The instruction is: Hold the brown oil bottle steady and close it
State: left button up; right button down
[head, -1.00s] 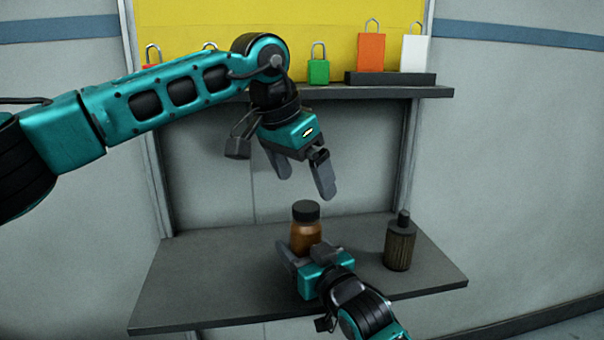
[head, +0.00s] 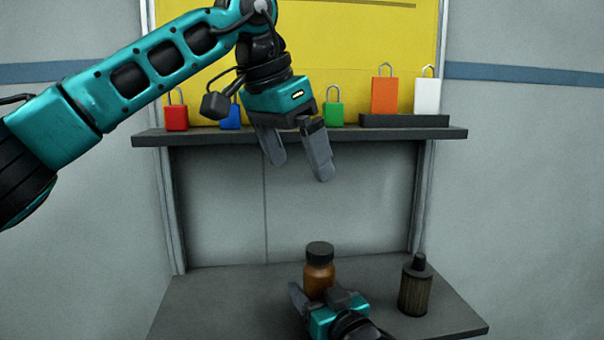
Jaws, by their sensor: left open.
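The brown oil bottle (head: 319,278) stands upright on the lower shelf, with a black cap (head: 320,251) sitting on its top. I cannot tell how tight the cap is. My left gripper (head: 298,172) is open and empty, pointing down, well above the cap. My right gripper (head: 322,298) is low at the near side of the bottle. One finger shows to the left of the bottle; the other is hard to make out, so its grip on the bottle is unclear.
A dark ribbed bottle (head: 415,290) stands to the right on the lower shelf (head: 225,293). The upper shelf (head: 400,133) holds red (head: 176,117), blue (head: 231,116), green (head: 333,113), orange (head: 384,96) and white (head: 427,96) padlocks before a yellow panel.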

pick_arm(q)
jog(key=shift+s+a+r, duration=0.1)
jog(key=shift+r, duration=0.2)
pick_arm(e)
jog(key=shift+c, duration=0.8)
grip_release()
jog(key=shift+s+d, duration=0.3)
jog(key=shift+s, duration=0.15)
pick_arm(q)
notch_tip(320, 180, up, 4)
jog(key=p, duration=0.3)
jog(key=shift+f+p, duration=0.25)
jog(key=shift+p, duration=0.05)
pick_arm(e)
jog(key=v, duration=1.1)
jog(key=shift+s+d, duration=0.15)
jog(key=shift+s, duration=0.2)
